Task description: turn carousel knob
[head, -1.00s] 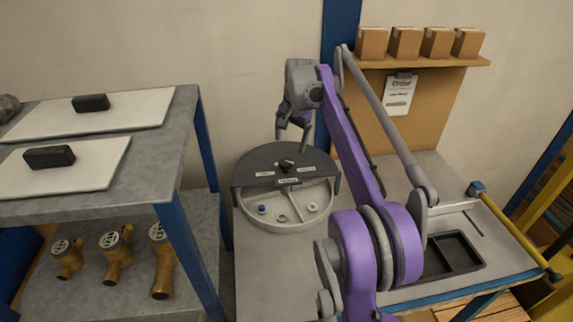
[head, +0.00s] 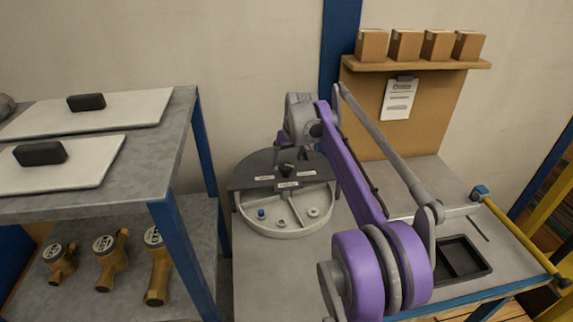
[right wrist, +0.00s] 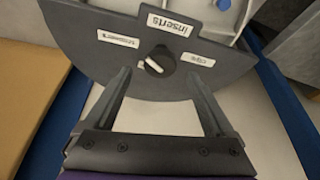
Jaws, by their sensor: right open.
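The carousel (head: 285,210) is a round tray on the bench with a dark grey half cover. Its black knob (head: 286,170) stands on the cover; in the right wrist view the knob (right wrist: 158,62) has a white pointer mark. Labels surround it, one reading "inserts" (right wrist: 169,25). My right gripper (head: 290,150) is open over the cover. In the right wrist view its fingers (right wrist: 158,82) stand apart on either side just short of the knob, with nothing between the tips that I can see held. Contact with the knob cannot be told. My left gripper is not in view.
A shelf unit (head: 180,215) stands at left with white boards, black blocks and brass meters. The open carousel half holds a blue piece (head: 261,213) and pale rings. A black tray (head: 462,258) lies on the bench at right. Boxes (head: 405,44) sit on a wall shelf.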

